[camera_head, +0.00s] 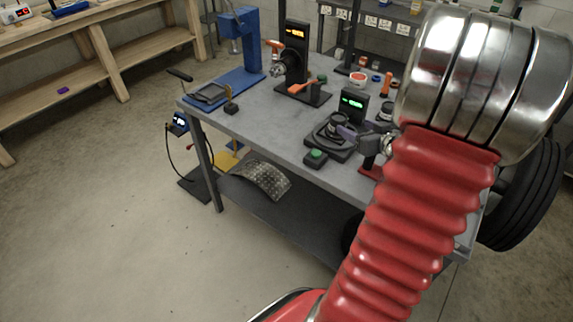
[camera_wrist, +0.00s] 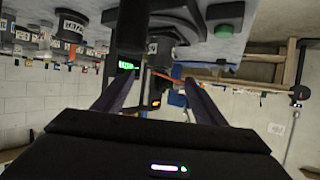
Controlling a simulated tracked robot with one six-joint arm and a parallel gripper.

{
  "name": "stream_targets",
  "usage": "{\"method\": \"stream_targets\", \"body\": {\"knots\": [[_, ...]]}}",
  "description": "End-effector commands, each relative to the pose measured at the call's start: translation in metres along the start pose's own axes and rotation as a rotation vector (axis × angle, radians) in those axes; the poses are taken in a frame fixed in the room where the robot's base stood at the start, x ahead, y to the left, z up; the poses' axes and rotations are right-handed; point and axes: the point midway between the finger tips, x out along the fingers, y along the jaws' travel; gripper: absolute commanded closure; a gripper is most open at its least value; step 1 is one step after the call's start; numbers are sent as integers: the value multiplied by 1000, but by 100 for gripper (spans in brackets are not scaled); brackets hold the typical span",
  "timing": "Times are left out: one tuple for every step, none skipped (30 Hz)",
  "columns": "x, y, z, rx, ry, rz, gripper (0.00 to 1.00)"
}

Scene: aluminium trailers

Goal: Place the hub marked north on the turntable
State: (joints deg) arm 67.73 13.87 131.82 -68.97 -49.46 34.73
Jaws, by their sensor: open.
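The turntable (camera_head: 322,146) is a dark, low unit on the grey bench, with round dark parts on top. In the upside-down wrist view the two fingers of my gripper (camera_wrist: 160,76) are apart. A dark round piece with a small pale label (camera_wrist: 153,47) shows beyond the fingertips; I cannot read it. A dark cylinder with a white label (camera_wrist: 72,25) stands to one side; its word is too small to be sure. I cannot tell which piece is the north hub.
A green-lit display (camera_head: 352,104) stands behind the turntable, and a green button box (camera_head: 316,157) in front. A blue press (camera_head: 240,45) and an orange-lit machine (camera_head: 295,50) stand farther left. Small parts crowd the back right.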

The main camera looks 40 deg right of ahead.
Motion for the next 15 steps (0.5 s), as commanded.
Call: {"method": "stream_targets", "body": {"knots": [[0, -1, -1, -3, 0, 1, 35], [1, -2, -2, -6, -1, 3, 35], [1, -3, -5, -12, -3, 9, 35], [2, -5, -7, -18, -6, 15, 35], [3, -7, -10, -25, -9, 21, 35], [5, -10, -15, -38, -15, 33, 35], [6, -14, -20, -47, -19, 44, 35], [7, -17, -25, -58, -25, 55, 35], [8, -23, -32, -74, -33, 72, 35], [9, -27, -38, -85, -39, 87, 35], [9, -32, -43, -96, -47, 100, 35], [9, -40, -50, -111, -56, 119, 35], [8, -46, -56, -120, -64, 132, 35], [8, -52, -60, -129, -73, 144, 35], [6, -60, -66, -137, -84, 161, 35]]}}
